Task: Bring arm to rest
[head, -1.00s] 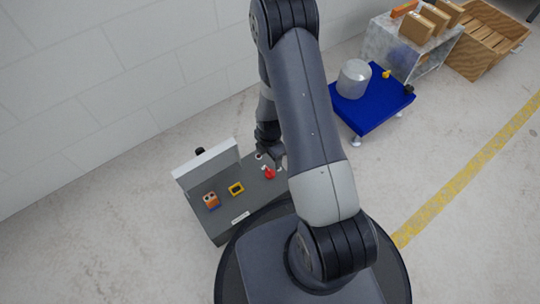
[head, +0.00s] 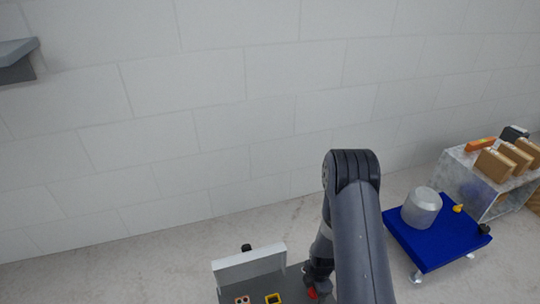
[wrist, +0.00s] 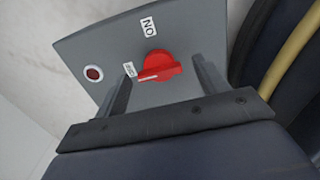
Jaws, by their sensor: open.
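My gripper (wrist: 162,70) is open in the wrist view, with one finger on each side of a red rotary knob (wrist: 156,66). I cannot tell whether the fingers touch the knob. The knob sits on a grey panel (wrist: 190,32) with an "ON" label (wrist: 148,27) and a second small label beside it. A round red indicator (wrist: 93,73) is on the panel to the left. In the head view my arm (head: 357,235) reaches down to the grey control box (head: 205,298) at the bottom edge; the box is partly cut off there.
A blue cart (head: 432,247) with a grey cylinder (head: 421,207) stands to the right of my arm. A metal stand (head: 465,180) holding brown boxes (head: 494,165) is behind it. A pale block wall (head: 215,130) runs along the back. A grey ledge (head: 16,60) shows at upper left.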

